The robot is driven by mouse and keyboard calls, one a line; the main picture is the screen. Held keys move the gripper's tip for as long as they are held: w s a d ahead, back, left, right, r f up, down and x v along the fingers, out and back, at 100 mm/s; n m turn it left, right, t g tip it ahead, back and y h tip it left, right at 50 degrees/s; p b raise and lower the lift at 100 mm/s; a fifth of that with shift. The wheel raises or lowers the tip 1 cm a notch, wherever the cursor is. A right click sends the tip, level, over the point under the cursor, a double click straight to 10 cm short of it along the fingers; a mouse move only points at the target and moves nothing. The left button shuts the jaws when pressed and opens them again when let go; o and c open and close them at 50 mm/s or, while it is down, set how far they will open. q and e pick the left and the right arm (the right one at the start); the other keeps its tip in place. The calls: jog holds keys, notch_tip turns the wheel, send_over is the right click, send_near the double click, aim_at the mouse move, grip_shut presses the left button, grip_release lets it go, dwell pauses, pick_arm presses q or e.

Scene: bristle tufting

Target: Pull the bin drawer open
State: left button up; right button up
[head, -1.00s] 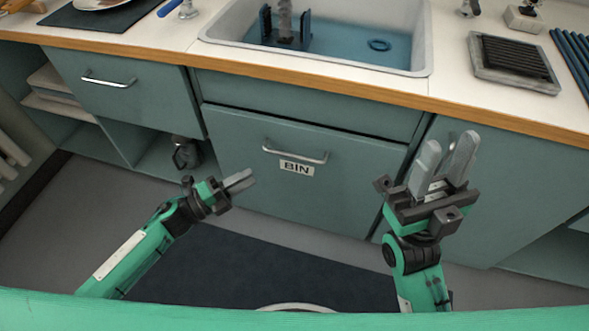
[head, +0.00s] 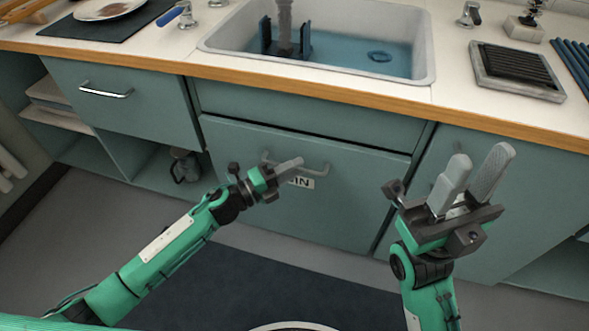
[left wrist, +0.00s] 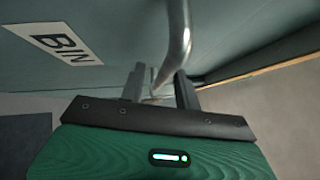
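The bin drawer (head: 340,210) is a teal front below the sink, closed flush in the cabinet. Its silver bar handle (head: 318,168) sits above a white BIN label (head: 302,183), partly hidden by my left gripper (head: 288,165). The label (left wrist: 65,45) and handle (left wrist: 180,35) also show in the left wrist view. There, my left gripper (left wrist: 161,88) has its fingers apart, with the handle's bar between them and a gap showing. My right gripper (head: 470,185) is open and empty, in front of the cabinet to the right of the drawer.
Another closed drawer (head: 120,100) with a handle is at the left, beside open shelves with a dark metal item (head: 185,166). The sink (head: 425,75) is in the worktop above. A dark mat (head: 230,275) lies on the floor.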

pick_arm(q)
jog(key=shift+w+d, duration=0.15)
jog(key=shift+d, duration=0.1)
grip_shut()
